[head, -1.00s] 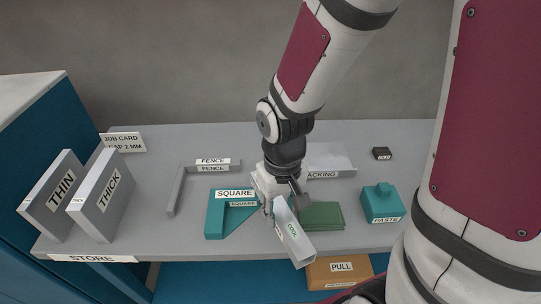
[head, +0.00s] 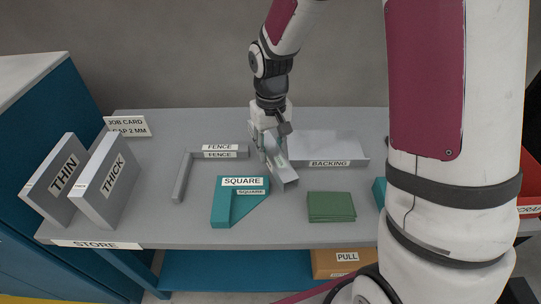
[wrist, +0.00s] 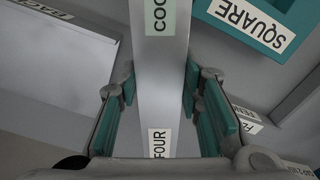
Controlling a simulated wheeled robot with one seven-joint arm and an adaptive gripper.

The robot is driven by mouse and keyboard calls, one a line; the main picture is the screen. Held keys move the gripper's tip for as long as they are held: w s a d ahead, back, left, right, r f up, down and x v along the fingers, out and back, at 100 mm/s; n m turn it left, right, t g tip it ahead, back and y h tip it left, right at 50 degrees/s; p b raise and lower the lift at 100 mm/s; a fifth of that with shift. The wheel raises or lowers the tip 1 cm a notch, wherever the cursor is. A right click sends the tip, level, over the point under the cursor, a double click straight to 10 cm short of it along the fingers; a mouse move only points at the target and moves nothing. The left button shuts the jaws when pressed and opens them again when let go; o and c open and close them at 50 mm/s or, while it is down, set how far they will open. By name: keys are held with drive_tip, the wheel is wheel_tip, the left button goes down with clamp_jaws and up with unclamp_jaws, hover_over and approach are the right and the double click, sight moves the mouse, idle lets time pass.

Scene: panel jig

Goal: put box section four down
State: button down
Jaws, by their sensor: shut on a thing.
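Box section four (head: 281,165) is a light grey length of box section. In the wrist view (wrist: 160,95) it shows a green label reading "COO", cut off by the frame edge, and a white label reading "FOUR". My gripper (head: 267,145) is shut on it, its green pads (wrist: 158,105) on either side. In the head view the section slants toward the front, between the fence and the backing plate. I cannot tell whether its underside touches the table.
The L-shaped grey fence (head: 184,180) is at left, the backing plate (head: 328,147) at right. The teal square (head: 226,205) and green pads (head: 331,207) lie in front. Plates THIN (head: 57,175) and THICK (head: 107,185) stand far left. The table (head: 170,225) is bare at front left.

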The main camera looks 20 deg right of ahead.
sight(271, 156)
drive_tip(key=shift+f, duration=1.7)
drive_tip(key=shift+f, duration=0.1)
drive_tip(key=c, duration=1.5)
unclamp_jaws()
drive_tip(key=shift+f+b, duration=0.1)
drive_tip(key=shift+b, duration=0.2)
drive_tip(key=o, duration=0.4)
